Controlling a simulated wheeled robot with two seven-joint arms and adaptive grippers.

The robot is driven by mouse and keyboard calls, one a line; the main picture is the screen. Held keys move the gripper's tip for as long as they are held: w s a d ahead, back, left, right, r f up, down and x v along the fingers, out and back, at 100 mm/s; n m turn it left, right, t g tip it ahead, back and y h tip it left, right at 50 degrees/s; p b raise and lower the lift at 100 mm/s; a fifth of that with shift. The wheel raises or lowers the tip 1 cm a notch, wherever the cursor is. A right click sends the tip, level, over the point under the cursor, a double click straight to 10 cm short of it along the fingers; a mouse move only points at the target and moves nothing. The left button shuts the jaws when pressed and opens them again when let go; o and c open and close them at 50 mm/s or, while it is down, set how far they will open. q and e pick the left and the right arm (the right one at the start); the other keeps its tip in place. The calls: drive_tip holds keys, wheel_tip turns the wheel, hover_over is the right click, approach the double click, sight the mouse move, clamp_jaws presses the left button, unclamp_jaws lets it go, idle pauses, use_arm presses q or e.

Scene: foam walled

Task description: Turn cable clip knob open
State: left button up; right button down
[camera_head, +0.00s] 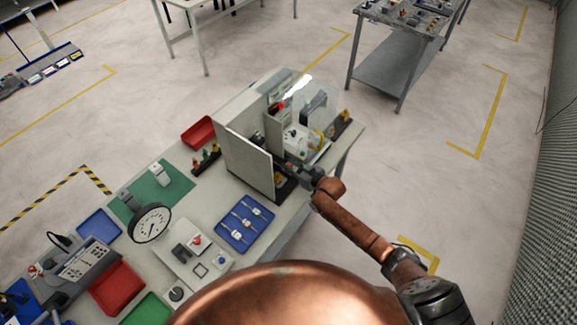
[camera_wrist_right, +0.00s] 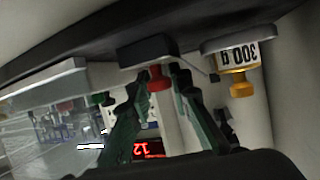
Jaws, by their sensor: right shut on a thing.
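In the right wrist view, which looks upside down, a red knob (camera_wrist_right: 158,79) sits on a small black block (camera_wrist_right: 148,50) fixed to a dark base. The fingertips of my right gripper (camera_wrist_right: 160,76) are on both sides of the knob, shut on it. In the head view my right gripper (camera_head: 296,171) reaches in beside the walled station (camera_head: 250,165) on the bench; the knob cannot be made out there. My left gripper is not in view.
A weight marked "300 g" (camera_wrist_right: 240,54) with a yellow knob stands close beside the right finger. A red digital display (camera_wrist_right: 148,148) shows beyond the fingers. Upright panels and clear covers (camera_head: 318,110) surround the workspace. A blue tray (camera_head: 244,222) lies in front.

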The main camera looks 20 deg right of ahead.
drive_tip(key=shift+w+a+r, duration=0.1)
drive_tip(key=shift+a+r, duration=0.05)
drive_tip(key=shift+r, duration=0.05)
drive_tip(key=c, duration=1.8)
unclamp_jaws()
drive_tip(key=shift+f, duration=0.1)
drive_tip(key=shift+o, duration=0.3)
drive_tip(key=v, duration=1.2)
